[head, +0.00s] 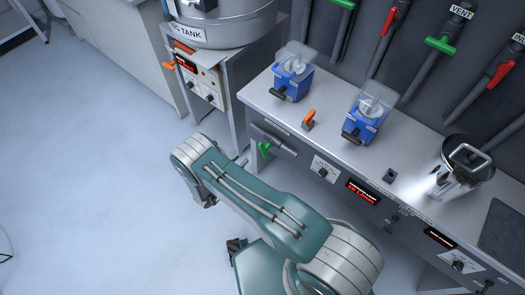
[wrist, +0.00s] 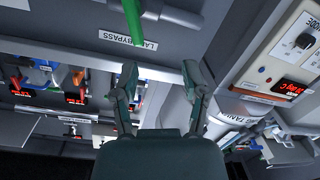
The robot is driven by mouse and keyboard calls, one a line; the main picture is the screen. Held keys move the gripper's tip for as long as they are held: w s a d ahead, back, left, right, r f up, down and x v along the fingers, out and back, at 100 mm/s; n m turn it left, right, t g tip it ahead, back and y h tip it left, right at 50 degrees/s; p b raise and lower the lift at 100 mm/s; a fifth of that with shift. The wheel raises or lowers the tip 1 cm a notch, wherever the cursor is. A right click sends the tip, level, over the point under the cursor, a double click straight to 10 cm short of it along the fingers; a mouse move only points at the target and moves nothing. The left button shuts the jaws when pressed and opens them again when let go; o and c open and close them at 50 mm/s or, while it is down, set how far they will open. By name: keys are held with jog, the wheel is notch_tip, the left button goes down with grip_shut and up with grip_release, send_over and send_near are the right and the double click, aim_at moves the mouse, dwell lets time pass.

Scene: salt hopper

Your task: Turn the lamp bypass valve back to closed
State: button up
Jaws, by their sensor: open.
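The lamp bypass valve has a green handle (head: 265,149) on a short grey pipe (head: 281,143) at the left end of the bench front. In the wrist view the green handle (wrist: 133,18) shows at the top edge, above a white label (wrist: 127,40) reading "LAMP BYPASS". The handle appears to stand across the pipe; its far end is cut off there. My gripper (wrist: 162,80) is open and empty, its two fingers apart below the label in the picture. It is not touching the handle. In the head view my arm hides most of my gripper.
The bench (head: 335,140) carries two blue units (head: 292,80) with clear covers, an orange-handled switch (head: 309,118) and a metal pot (head: 463,165). A tank (head: 215,18) stands on a cabinet to the left. Red and green valves line the wall. The floor (head: 80,170) at left is clear.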

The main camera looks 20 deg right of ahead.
aim_at(263, 151)
jog(key=s+d+f+h, duration=0.1)
jog(key=s+d+f, duration=0.1)
jog(key=s, duration=0.1)
jog(key=x, duration=1)
jog(key=shift+r, duration=0.1)
grip_shut()
